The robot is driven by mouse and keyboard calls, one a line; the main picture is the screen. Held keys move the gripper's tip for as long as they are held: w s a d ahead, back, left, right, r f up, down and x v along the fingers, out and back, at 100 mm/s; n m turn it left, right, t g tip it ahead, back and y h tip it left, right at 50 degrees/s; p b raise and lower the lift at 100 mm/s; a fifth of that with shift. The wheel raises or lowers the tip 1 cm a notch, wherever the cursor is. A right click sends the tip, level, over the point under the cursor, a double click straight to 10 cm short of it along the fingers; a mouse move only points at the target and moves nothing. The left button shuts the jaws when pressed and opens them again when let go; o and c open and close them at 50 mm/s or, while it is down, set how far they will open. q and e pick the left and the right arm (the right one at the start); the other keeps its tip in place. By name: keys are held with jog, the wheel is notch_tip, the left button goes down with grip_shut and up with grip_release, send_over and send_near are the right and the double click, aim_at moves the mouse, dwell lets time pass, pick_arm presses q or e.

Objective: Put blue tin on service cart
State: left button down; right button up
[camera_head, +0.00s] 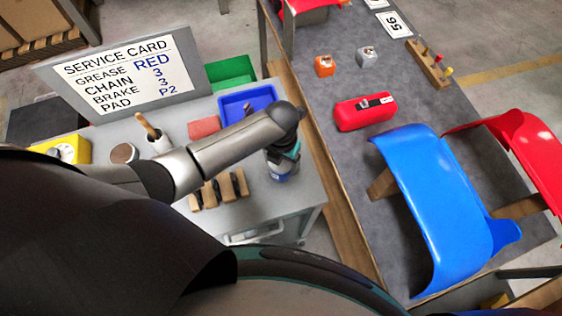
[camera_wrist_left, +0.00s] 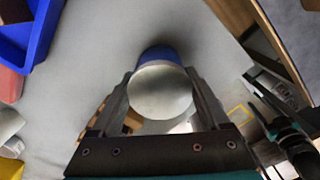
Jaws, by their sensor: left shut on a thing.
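The blue tin (camera_head: 279,174) is at the right end of the grey service cart (camera_head: 262,205), below my left gripper (camera_head: 285,157). In the left wrist view the tin (camera_wrist_left: 160,90) shows its pale round lid and a strip of blue side between the two fingers. My left gripper (camera_wrist_left: 160,98) is shut on it. A dark shadow lies on the cart top beside the tin. I cannot tell whether its base touches the cart. My left forearm hides part of the cart top. My right gripper does not show.
A blue tray (camera_head: 247,101), a green bin (camera_head: 231,72) and a service card sign (camera_head: 125,70) stand on the cart's far side. Wooden blocks (camera_head: 228,187) sit left of the tin. A grey table (camera_head: 345,170) with blue and red kart seats is on the right.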

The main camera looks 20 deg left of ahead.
pick_arm(q)
jog(key=shift+f, duration=0.15)
jog(key=shift+f, duration=0.15)
grip_release()
jog(key=shift+r, duration=0.4)
notch_tip(320, 180, up, 12)
jog(key=shift+f+p, duration=0.2)
jog(key=shift+p, duration=0.7)
jog(key=shift+s, duration=0.1)
